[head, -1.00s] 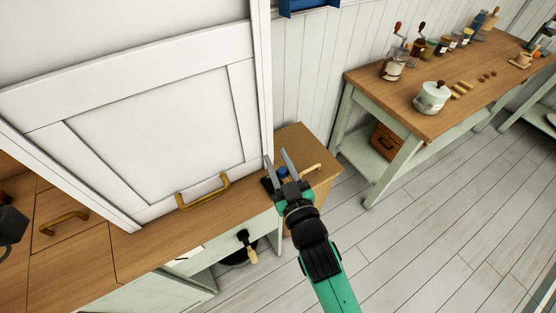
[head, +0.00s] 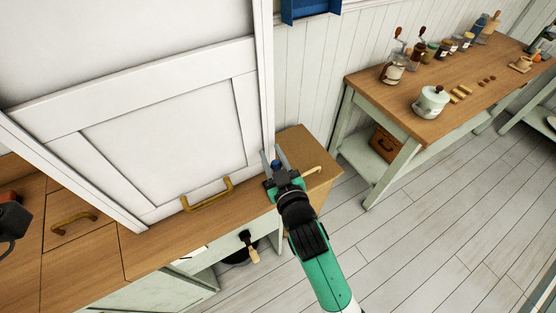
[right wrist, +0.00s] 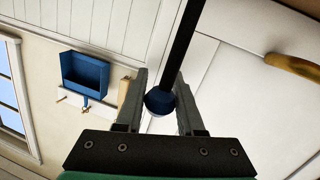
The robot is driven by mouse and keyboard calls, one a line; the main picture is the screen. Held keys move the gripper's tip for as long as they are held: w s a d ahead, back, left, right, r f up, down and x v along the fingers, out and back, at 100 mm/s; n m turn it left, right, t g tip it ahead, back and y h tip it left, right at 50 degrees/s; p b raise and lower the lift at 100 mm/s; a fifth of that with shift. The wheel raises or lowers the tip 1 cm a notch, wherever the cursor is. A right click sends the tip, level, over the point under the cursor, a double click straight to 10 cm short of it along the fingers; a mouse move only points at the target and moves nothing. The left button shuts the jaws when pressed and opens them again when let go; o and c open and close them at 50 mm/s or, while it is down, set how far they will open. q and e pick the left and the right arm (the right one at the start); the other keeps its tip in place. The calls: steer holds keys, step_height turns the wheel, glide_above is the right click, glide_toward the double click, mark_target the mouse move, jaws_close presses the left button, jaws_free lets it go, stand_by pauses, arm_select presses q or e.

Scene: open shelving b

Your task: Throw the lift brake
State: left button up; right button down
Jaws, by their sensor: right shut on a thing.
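The lift brake lever shows in the right wrist view as a black rod (right wrist: 183,42) with a round dark blue knob (right wrist: 160,101) at its end. In the head view the blue knob (head: 276,164) sits at the right end of the wooden counter, beside the white panelled door (head: 160,120). My right gripper (head: 274,156) has its fingers on both sides of the knob and is shut on it. The rod is mostly hidden in the head view.
A brass handle (head: 207,196) is on the door's lower edge. A brush-like tool (head: 248,246) hangs at the counter front. A blue wall box (right wrist: 85,76) shows in the right wrist view. A table (head: 385,85) with jars stands right, with clear floor between.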

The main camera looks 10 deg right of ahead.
steer(key=shift+w+f, duration=0.2)
steer(key=shift+f, duration=0.3)
steer(key=c, duration=1)
jaws_free()
steer(key=o, duration=0.5)
steer(key=shift+s+a, duration=0.1)
steer(key=shift+c, duration=0.2)
steer(key=shift+r, duration=0.15)
steer(key=s+d+r+p, duration=0.1)
steer(key=s+p, duration=0.2)
steer(key=s, duration=0.8)
steer(key=shift+s+r, duration=0.15)
steer(key=shift+r, duration=0.05)
